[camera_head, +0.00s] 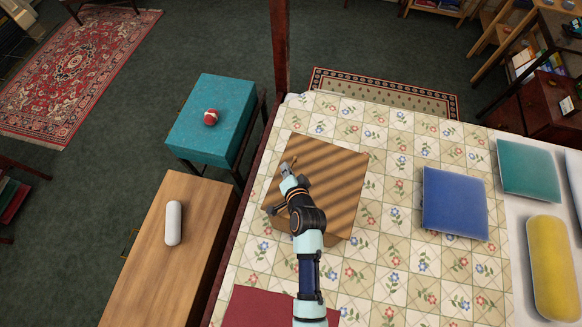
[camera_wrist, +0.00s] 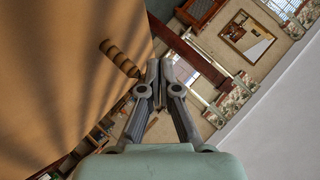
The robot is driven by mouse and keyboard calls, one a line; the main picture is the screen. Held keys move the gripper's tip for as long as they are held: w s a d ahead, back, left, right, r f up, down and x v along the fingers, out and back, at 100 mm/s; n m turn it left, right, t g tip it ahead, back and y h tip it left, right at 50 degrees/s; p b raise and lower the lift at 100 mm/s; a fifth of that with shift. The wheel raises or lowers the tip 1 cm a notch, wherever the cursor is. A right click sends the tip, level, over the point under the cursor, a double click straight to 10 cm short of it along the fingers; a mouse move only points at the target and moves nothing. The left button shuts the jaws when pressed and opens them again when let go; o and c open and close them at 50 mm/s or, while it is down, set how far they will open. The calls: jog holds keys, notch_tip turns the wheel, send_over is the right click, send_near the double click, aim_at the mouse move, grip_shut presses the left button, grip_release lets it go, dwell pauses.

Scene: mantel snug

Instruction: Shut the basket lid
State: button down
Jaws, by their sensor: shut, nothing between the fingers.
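The basket (camera_head: 318,236) stands on the flowered bedspread. Its brown lid (camera_head: 335,180), banded with shadow, shows as a broad slanted panel from above. How far it stands open is hard to tell. In the wrist view the brown panel (camera_wrist: 60,70) fills the left side, with a short ridged wooden handle (camera_wrist: 120,58) standing out near its edge. My gripper (camera_head: 284,168) is over the left part of the lid in the head view. In the wrist view its fingertips (camera_wrist: 160,68) are together and empty, just right of the handle, apparently not holding it. My arm hides part of the basket.
A blue cushion (camera_head: 454,203) lies right of the basket, with green (camera_head: 530,170) and yellow (camera_head: 552,268) cushions farther right. A wooden bench (camera_head: 165,255) and a teal box (camera_head: 213,140) bearing a red-and-white ball stand left of the bed.

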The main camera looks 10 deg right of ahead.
jog(key=shift+f, duration=0.1)
dwell(0.4)
jog(key=s+a+r+p, duration=0.2)
jog(key=r, duration=0.3)
jog(key=s+a+r+p, duration=0.2)
jog(key=s+a+r, duration=0.1)
jog(key=r, duration=0.2)
jog(key=shift+a+r, duration=0.2)
jog(key=shift+r, duration=0.2)
jog(key=s+r+n+p, duration=0.1)
jog(key=s+r+n, duration=0.2)
jog(key=r, duration=0.8)
jog(key=s+r+n+h+p, duration=0.1)
jog(key=s+r+n, duration=0.2)
jog(key=r+n, duration=0.4)
notch_tip(320, 180, up, 5)
jog(key=shift+s+a+t+p, duration=0.2)
jog(key=shift+a+t+p, duration=0.1)
